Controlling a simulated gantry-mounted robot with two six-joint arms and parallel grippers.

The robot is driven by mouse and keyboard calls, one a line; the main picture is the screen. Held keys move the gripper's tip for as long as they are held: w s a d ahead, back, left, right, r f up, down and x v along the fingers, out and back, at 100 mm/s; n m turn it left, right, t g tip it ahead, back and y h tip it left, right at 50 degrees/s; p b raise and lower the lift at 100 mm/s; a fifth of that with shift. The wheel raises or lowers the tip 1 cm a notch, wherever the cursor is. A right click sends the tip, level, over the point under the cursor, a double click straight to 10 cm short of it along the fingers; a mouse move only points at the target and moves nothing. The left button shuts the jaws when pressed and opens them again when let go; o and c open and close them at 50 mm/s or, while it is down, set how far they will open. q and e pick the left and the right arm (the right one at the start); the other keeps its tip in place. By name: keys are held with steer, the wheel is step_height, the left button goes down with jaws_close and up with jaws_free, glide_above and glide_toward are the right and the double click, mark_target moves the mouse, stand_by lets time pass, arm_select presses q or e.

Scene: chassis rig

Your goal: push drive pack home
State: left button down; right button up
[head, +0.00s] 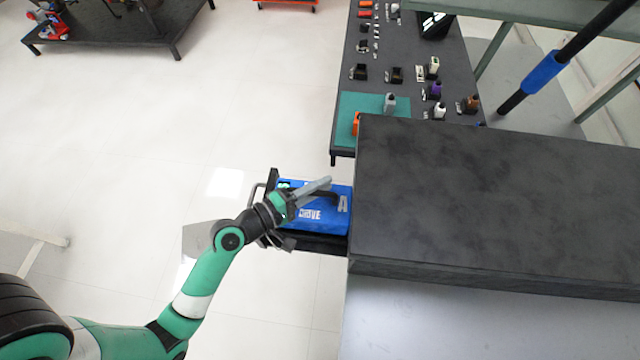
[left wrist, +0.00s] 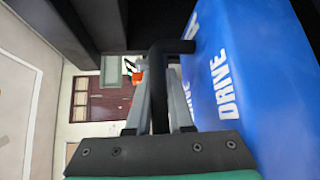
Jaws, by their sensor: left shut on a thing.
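The blue drive pack (head: 325,217), lettered "DRIVE", sits on a black tray or slide (head: 318,243) that sticks out from the left side of the dark chassis block (head: 490,200). Its right end meets the block's edge; whether part of it lies inside is hidden. My left gripper (head: 322,186) is over the pack and shut on its black handle. In the left wrist view the handle (left wrist: 158,90) stands between the two fingers, and the blue pack (left wrist: 245,80) fills the right side. My right gripper is not in view.
A dark table (head: 400,45) with several small bottles and parts stands behind the chassis, with a teal mat (head: 375,103) at its near end. A low black platform (head: 120,25) stands at the far left. The floor left of the pack is clear.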

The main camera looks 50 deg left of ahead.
arm_select(q)
steer(key=shift+f+b, duration=0.8)
steer(key=shift+f, duration=0.6)
steer(key=shift+f, duration=0.2)
steer(key=c, duration=0.8)
jaws_free()
steer(key=shift+f, duration=0.1)
